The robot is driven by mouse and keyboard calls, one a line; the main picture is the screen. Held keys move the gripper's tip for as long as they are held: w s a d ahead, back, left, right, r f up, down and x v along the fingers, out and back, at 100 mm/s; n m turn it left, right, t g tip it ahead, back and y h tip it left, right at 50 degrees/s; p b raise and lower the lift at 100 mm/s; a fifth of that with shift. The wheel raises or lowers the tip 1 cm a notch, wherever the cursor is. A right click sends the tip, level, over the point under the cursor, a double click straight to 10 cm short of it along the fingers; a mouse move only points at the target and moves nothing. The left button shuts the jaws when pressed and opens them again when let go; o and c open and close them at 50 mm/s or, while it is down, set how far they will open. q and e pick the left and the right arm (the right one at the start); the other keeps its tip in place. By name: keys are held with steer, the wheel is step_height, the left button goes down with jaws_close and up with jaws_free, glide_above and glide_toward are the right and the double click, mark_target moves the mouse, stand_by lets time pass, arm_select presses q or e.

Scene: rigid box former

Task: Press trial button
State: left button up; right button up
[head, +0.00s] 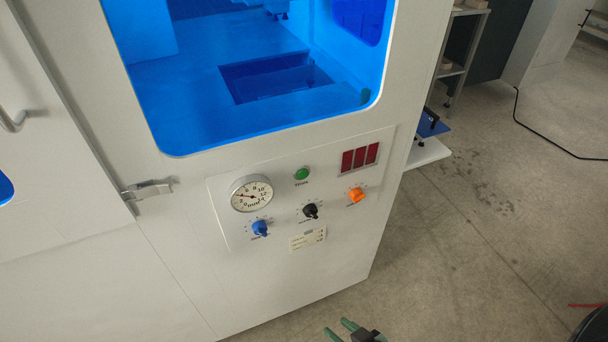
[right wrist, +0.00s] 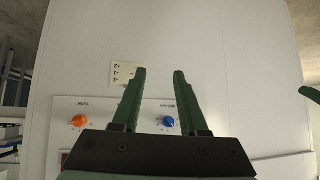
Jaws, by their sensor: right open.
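The round green button (head: 302,174) is on the control panel (head: 225,215) of the white machine, with a small, barely legible label under it. It sits between the dial gauge (head: 251,193) and a red display (head: 360,158). My right gripper (head: 345,328) is at the bottom edge of the head view, well below and apart from the panel. It is open and empty; its green fingers (right wrist: 158,74) point at the machine front in the right wrist view, where the button is hidden. A green finger (right wrist: 312,95) at that view's right edge appears to be my left gripper.
A blue knob (head: 260,228), a black knob (head: 310,211) and an orange knob (head: 357,195) are below the button. A blue window (head: 190,125) is above the panel. A door latch (head: 148,190) sticks out at left. The floor (head: 480,250) at right is mostly clear.

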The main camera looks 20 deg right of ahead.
jaws_close()
stand_by(1.3)
